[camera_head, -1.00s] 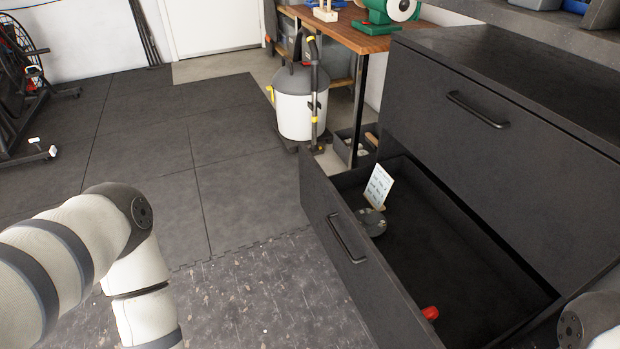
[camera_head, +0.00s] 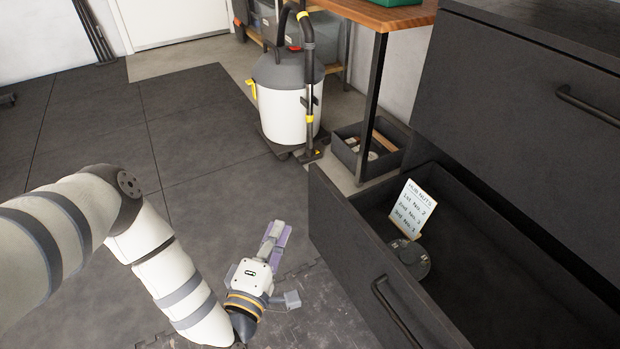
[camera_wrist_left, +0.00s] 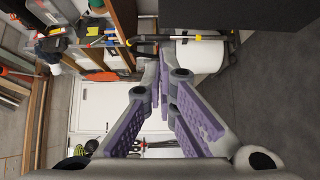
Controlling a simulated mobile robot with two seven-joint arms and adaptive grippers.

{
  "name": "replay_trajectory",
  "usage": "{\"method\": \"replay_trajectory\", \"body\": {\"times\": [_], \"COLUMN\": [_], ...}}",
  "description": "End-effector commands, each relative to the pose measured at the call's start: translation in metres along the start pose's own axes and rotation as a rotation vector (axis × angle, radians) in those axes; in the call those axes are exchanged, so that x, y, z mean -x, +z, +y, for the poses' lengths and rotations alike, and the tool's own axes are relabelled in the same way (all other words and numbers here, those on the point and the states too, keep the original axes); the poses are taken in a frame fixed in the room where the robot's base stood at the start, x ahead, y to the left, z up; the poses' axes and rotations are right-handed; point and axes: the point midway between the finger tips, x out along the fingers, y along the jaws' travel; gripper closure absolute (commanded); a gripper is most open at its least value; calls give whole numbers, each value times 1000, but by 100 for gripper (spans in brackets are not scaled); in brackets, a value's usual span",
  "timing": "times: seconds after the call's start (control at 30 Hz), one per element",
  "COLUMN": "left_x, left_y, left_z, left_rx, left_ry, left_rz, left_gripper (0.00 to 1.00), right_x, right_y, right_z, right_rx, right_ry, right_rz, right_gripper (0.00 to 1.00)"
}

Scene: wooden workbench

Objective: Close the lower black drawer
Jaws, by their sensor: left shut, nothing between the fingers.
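The lower black drawer (camera_head: 358,262) is pulled out of its black cabinet in the head view. Its front panel stands well away from the cabinet body, and its handle (camera_head: 392,312) faces lower left. Inside lie a grey round object (camera_head: 410,258) and a white card with writing (camera_head: 411,208). My left gripper (camera_head: 276,238) is in front of the drawer, to the left of its front panel and apart from it. Its purple-padded fingers (camera_wrist_left: 165,95) are shut and empty in the left wrist view. My right gripper is not in view.
The upper drawer (camera_head: 520,90) is closed. A white and grey vacuum (camera_head: 283,105) stands beyond the drawer, by a wooden-topped bench (camera_head: 375,14). A small dark box (camera_head: 350,150) sits on the floor under the bench. The dark tiled floor (camera_head: 100,130) at left is clear.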

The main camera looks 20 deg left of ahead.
Motion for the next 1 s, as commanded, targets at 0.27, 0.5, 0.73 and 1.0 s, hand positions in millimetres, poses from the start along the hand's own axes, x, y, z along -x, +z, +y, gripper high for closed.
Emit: {"method": "replay_trajectory", "body": {"times": [0.27,0.5,0.73,1.0], "left_x": [-34,-87,-120,-130], "left_y": [-2,-2,17,27], "left_z": [1,-1,0,2], "left_rx": [5,4,4,4], "left_ry": [13,9,7,8], "left_rz": [6,6,3,4], "left_gripper": [100,100,100,100], "right_x": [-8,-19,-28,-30], "right_y": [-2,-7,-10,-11], "right_z": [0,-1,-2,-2], "right_rx": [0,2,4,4], "right_ry": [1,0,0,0], "right_rz": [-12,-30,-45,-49], "right_gripper": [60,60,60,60]}}
